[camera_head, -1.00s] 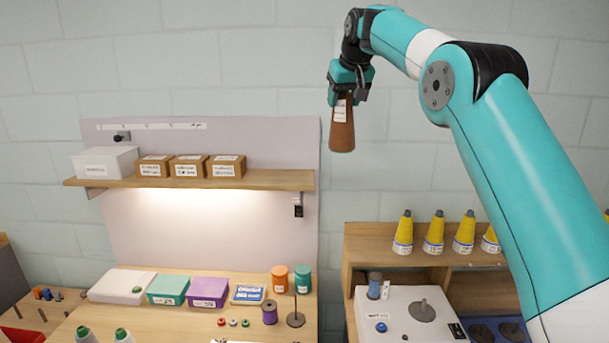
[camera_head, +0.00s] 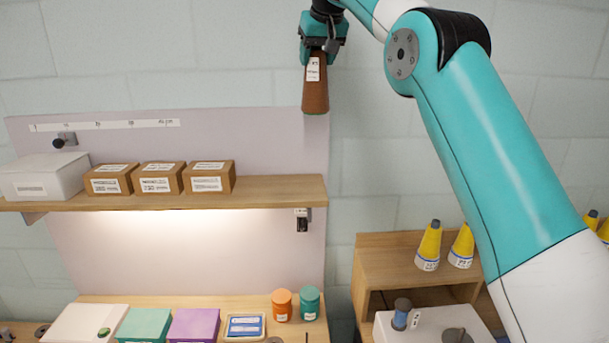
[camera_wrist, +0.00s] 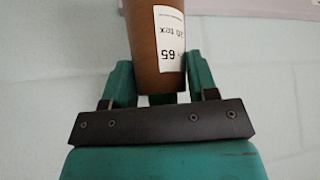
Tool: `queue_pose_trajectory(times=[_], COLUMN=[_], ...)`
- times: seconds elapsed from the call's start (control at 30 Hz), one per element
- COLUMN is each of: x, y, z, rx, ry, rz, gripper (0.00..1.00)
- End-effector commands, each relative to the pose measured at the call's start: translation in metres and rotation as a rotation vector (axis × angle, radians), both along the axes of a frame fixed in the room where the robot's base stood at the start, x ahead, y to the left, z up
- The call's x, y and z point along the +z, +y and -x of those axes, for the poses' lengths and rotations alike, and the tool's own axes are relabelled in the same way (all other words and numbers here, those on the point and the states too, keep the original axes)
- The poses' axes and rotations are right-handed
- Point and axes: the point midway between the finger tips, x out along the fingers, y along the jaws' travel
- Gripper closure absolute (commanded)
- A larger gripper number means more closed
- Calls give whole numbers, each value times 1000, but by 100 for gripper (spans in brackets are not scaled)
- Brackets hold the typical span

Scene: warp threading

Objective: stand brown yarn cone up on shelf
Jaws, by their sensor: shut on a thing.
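The brown yarn cone (camera_head: 315,92) hangs upright in my gripper (camera_head: 319,52), narrow end up and wide end down, with a white label on its side. My gripper is shut on its upper, narrow part. In the wrist view the cone (camera_wrist: 146,55) sits between the two teal fingers (camera_wrist: 155,84), its label facing the camera. The wooden shelf (camera_head: 275,190) is below, and the cone is above its right end, clear of the board.
A white box (camera_head: 45,178) and three brown cardboard boxes (camera_head: 209,177) stand on the shelf's left and middle. The shelf's right part is bare. A wooden rack (camera_head: 390,262) with yellow cones (camera_head: 429,245) is lower right. Orange (camera_head: 282,304) and teal (camera_head: 310,303) jars stand on the bench below.

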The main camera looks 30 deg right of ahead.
Motion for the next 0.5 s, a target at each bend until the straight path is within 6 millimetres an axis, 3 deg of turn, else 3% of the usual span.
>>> queue_pose_trajectory(times=[0.07, 0.5], x=[-7, -106], y=[0, -2], z=[0, 1], rx=[1, -1], ry=[-2, 4], rz=[1, 0], gripper=[95, 95])
